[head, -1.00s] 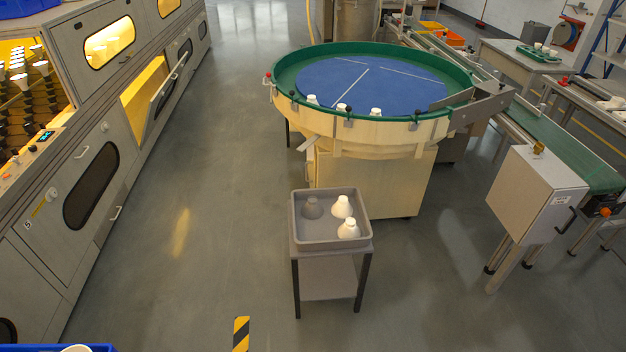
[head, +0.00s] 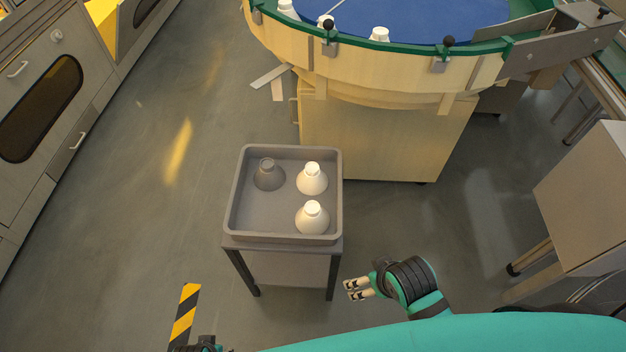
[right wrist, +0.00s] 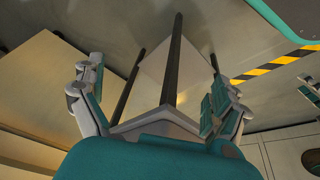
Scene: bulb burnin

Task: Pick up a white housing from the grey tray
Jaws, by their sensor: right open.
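The grey tray (head: 232,205) sits on a small stand in the middle of the head view. Two white housings (head: 312,180) (head: 312,217) stand upright along its right side, one behind the other. A grey housing (head: 269,175) stands at its back left. My right gripper (head: 349,289) is open and empty, to the right of the stand and nearer to me than the tray. Its spread fingers also show in the right wrist view (right wrist: 152,85), with the stand's legs and shelf beyond them. No housing shows in that view. The fingers of my left gripper are not visible.
A round feeder with a green rim (head: 480,58) and blue disc stands behind the tray, with several white housings near its front edge. A grey box (head: 590,200) on legs is at the right. A machine (head: 40,110) lines the left.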

